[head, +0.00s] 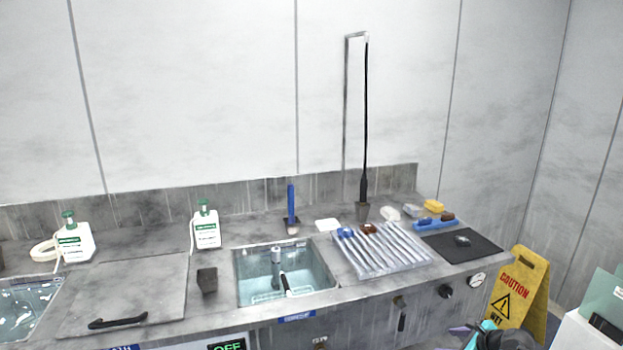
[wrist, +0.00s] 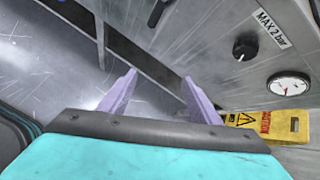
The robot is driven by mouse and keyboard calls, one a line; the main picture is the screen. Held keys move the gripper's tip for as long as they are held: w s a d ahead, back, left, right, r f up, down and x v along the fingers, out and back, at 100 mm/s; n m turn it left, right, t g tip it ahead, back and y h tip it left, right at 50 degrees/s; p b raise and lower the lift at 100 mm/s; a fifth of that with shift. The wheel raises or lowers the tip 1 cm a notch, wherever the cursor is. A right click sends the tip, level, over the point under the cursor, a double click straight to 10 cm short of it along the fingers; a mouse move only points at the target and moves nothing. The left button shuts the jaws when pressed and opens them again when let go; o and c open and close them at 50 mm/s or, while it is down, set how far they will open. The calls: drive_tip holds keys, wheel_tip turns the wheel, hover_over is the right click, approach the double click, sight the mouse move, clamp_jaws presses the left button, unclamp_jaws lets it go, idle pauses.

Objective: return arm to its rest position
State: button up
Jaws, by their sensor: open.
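My gripper (wrist: 158,98) shows in the wrist view with two purple fingers spread apart and nothing between them. Behind the fingers are the bench's metal front and a grey, streaked surface. In the head view, part of my arm shows at the bottom right, low in front of the bench; a bit of teal and purple of my gripper (head: 472,332) is visible there, partly cut off by the frame edge. The gripper is apart from the items on the bench top.
The bench holds a sink (head: 328,291), a ribbed rack (head: 372,268), a dark mat (head: 480,246) and white bottles (head: 206,228). A yellow caution sign (head: 528,290) stands right of the bench. A knob (wrist: 244,48) and gauge (wrist: 289,86) are on the bench front.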

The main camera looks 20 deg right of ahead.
drive_tip(key=s+a+f+n+g+y, duration=0.1)
drive_tip(key=a+f+n+g+y, duration=0.15)
drive_tip(key=a+f+n, duration=0.7)
drive_tip(key=s+a+f+n+g+y, duration=0.1)
drive_tip(key=a+f+n+g, duration=0.3)
drive_tip(key=a+f, duration=1.05)
drive_tip(key=s+a+f+n+g+h, duration=0.2)
drive_tip(key=s+a+f+n+g, duration=0.2)
drive_tip(key=s+a+n, duration=0.4)
drive_tip(key=s+a+f+n+g+h, duration=0.2)
drive_tip(key=s+a+f+n+g, duration=0.2)
drive_tip(key=s+a+n, duration=0.4)
drive_tip(key=s+a, duration=0.4)
drive_tip(key=s, duration=0.1)
drive_tip(key=shift+a+n, duration=0.3)
drive_tip(key=shift+n, duration=0.05)
